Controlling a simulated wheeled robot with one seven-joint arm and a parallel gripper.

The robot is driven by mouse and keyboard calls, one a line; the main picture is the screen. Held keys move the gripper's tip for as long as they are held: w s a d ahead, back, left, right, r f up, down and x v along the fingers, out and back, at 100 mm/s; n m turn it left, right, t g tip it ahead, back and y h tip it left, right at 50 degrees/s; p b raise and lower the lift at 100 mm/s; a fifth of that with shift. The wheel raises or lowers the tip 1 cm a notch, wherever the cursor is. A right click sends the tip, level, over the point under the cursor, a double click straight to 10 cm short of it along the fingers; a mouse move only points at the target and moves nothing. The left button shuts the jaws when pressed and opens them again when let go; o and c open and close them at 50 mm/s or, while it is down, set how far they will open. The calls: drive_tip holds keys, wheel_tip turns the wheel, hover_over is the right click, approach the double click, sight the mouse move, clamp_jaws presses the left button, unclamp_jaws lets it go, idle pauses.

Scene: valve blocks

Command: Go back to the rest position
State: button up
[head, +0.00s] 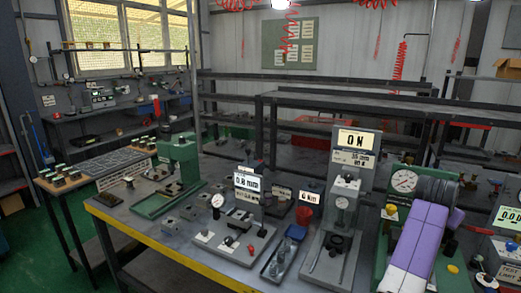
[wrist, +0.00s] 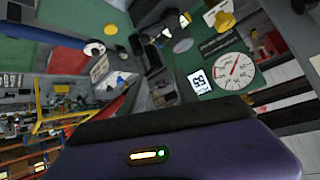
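A purple and white part of my arm (head: 420,235) shows at the lower right in the head view, in front of the bench. In the wrist view, a purple housing of mine (wrist: 180,155) with a small lit strip and a dark edge fills the bottom. I cannot make out any fingertips of my gripper in either view, nor anything held. The wrist view is tilted and shows a round dial gauge (wrist: 235,72) and a yellow knob (wrist: 224,21) beyond the housing.
The workbench (head: 150,240) has a yellow front edge. Dark shelves stand behind.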

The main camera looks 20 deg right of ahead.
drive_tip(key=s+a+f+n+t+y, duration=0.1)
drive_tip(key=s+a+n+t, duration=0.2)
drive_tip(key=a+n+t, duration=0.8)
drive_tip(key=s+a+f+n+t+y, duration=0.1)
drive_tip(key=s+a+f+n+t, duration=0.2)
drive_tip(key=a, duration=1.4)
drive_tip(key=s+a+f+n+g+y, duration=0.1)
drive_tip(key=s+a+f+y, duration=0.2)
drive_tip(key=s+a, duration=0.7)
drive_tip(key=s+a+f+n+g+y, duration=0.1)
drive_tip(key=s+a+f+y, duration=0.2)
drive_tip(key=s+a, duration=0.8)
drive_tip(key=s+y, duration=0.1)
drive_tip(key=s, duration=0.6)
drive_tip(key=shift+a+n+g+y, duration=0.3)
drive_tip(key=shift+y, duration=0.1)
